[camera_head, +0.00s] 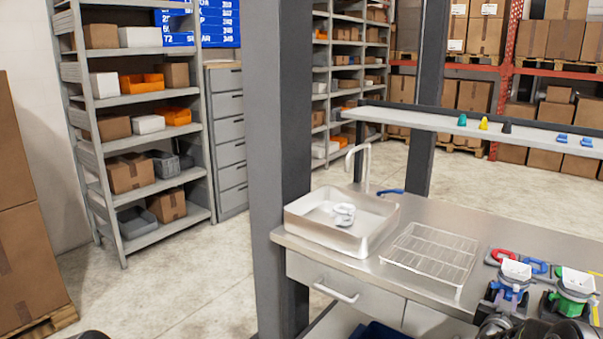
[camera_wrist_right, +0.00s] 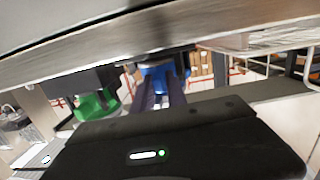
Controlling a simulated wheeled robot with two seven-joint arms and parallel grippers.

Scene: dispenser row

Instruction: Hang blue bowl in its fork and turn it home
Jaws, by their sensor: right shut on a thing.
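My right gripper (camera_wrist_right: 162,92) is shut on the blue bowl (camera_wrist_right: 165,74) in the wrist view, with its two dark fingers against it. In the head view the dark right hand (camera_head: 497,325) is at the bottom right, just in front of the blue-collared unit (camera_head: 513,287) with a white top. Its fingertips cannot be made out there. The bowl sits close under a dark bracket at the bench edge; whether it is seated in its fork I cannot tell. A green bowl (camera_wrist_right: 96,104) hangs beside it in the wrist view. My left gripper is not in view.
The steel bench (camera_head: 425,216) carries a sink tray (camera_head: 300,229) with a white object, a wire rack (camera_head: 432,252) and red and blue rings. A green-collared unit (camera_head: 575,288) stands close right of the blue one. A grey post (camera_head: 280,130) rises at the bench's left.

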